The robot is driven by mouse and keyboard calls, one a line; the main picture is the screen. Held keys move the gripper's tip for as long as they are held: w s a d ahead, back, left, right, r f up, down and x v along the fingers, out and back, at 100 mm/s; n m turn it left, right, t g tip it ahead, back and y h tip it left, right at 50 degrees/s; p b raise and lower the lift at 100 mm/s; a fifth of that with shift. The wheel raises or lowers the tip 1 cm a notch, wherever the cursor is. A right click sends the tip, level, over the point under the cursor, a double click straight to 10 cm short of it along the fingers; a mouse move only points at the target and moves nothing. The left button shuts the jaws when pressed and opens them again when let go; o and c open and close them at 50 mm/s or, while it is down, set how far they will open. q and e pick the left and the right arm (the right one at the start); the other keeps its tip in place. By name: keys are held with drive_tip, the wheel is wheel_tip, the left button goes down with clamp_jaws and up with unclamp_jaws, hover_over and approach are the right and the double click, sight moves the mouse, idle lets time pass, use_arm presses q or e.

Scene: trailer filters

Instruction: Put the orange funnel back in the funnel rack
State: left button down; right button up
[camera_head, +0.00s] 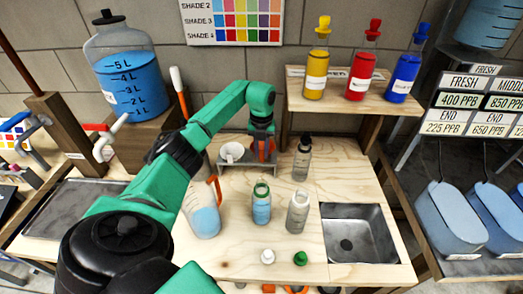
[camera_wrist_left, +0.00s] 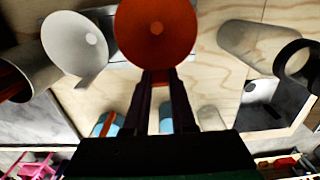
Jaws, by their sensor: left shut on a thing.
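My left gripper (camera_head: 262,138) is shut on the orange funnel (camera_head: 262,152) and holds it at the right part of the grey funnel rack (camera_head: 247,169). In the left wrist view, the two dark fingers (camera_wrist_left: 165,85) meet at the near edge of the orange funnel (camera_wrist_left: 157,28), whose round mouth faces the camera. A white funnel (camera_head: 231,152) sits in the rack's left place and also shows in the wrist view (camera_wrist_left: 75,42). The gripper and funnel hide part of the rack, so I cannot tell whether the orange funnel is seated.
A jug (camera_head: 205,212) with an orange handle, several bottles such as the green-necked one (camera_head: 261,205), two caps and a sink (camera_head: 358,240) are on the wooden bench. A shelf (camera_head: 345,103) with three coloured bottles stands right of the gripper. A large blue-filled carboy (camera_head: 130,80) stands left.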

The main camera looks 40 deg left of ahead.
use_arm(q)
drive_tip(key=c, duration=0.7)
unclamp_jaws()
drive_tip(key=shift+c, duration=0.2)
drive_tip(key=shift+r, duration=0.15)
wheel_tip(320, 180, up, 13)
drive_tip(key=b, duration=0.2)
